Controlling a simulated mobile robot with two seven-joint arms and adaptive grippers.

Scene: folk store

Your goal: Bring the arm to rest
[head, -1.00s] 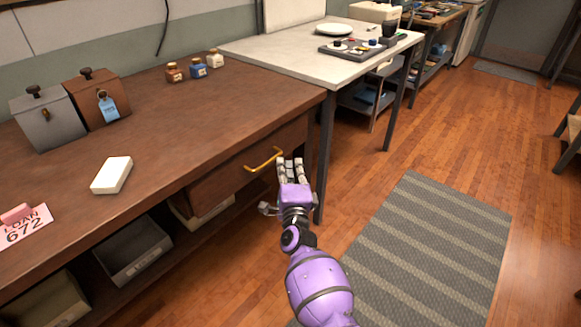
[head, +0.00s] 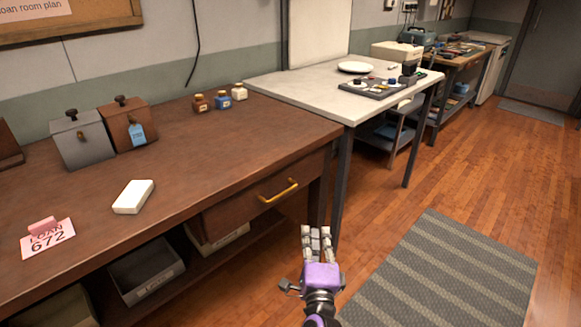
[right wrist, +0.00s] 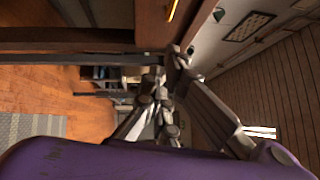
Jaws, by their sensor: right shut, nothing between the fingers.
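My right gripper (head: 317,236) shows at the lower middle of the head view, on its purple wrist, in front of the wooden desk (head: 222,136). It is shut and empty, below and just right of the brass drawer handle (head: 278,190), apart from it. The drawer looks closed. In the right wrist view the gripper's fingers (right wrist: 160,88) point away from the camera, with the desk's dark wood above them. My left gripper is in neither view.
On the desk are a white block (head: 133,197), a pink loan card (head: 48,239), two lidded boxes (head: 82,140) and small ink bottles (head: 222,99). A white table (head: 300,92) adjoins it. The striped rug (head: 450,275) and floor at right are clear.

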